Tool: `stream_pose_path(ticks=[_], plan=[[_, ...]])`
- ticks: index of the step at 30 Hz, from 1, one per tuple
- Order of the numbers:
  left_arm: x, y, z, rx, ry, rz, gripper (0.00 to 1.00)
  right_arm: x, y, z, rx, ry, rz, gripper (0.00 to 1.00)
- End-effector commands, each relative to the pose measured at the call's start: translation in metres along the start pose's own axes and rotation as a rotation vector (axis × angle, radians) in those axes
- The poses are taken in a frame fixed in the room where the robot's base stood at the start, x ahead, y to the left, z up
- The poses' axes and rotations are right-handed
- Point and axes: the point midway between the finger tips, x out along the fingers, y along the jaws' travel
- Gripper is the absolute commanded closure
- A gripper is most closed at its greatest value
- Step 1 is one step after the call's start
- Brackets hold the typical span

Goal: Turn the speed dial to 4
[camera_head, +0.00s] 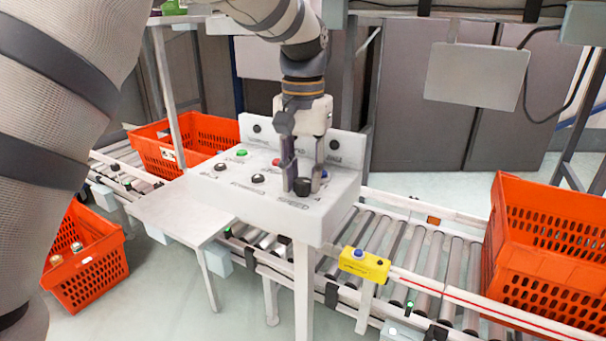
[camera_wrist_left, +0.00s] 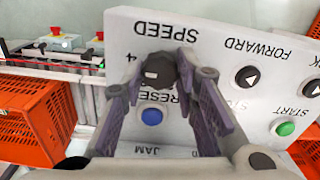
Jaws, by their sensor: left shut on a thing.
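The black speed dial (camera_head: 302,187) stands on the sloped top of the white control box (camera_head: 335,210), near its front right corner, above the label SPEED. My left gripper (camera_head: 304,180) points down with one finger on each side of the dial and is shut on it. In the left wrist view the dial (camera_wrist_left: 160,70) sits between the fingertips, with a pale mark on its side. A printed 4 (camera_wrist_left: 128,57) shows beside it; other numbers are hidden by the fingers. I cannot tell which number the dial points to. My right gripper is not in view.
A blue RESET button (camera_wrist_left: 151,116) is close to the fingers. A green button (camera_head: 241,153) and black buttons (camera_head: 258,178) lie left on the box. A roller conveyor (camera_head: 400,250), a yellow button box (camera_head: 364,264) and orange totes (camera_head: 545,245) are around it.

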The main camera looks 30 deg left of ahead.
Motion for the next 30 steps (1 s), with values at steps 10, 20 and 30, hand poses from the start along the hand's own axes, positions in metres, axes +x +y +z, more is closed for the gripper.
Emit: stream_pose_path(ticks=[10,20,30], plan=[[0.001,0.000,0.000,0.012,-0.001,-0.001,1.00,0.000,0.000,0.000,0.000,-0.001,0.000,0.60],[0.001,0.000,0.000,0.011,-0.001,-0.001,0.52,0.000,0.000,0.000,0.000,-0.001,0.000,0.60],[-0.028,0.000,-0.001,0.010,0.006,0.000,0.52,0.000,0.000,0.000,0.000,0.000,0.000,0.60]])
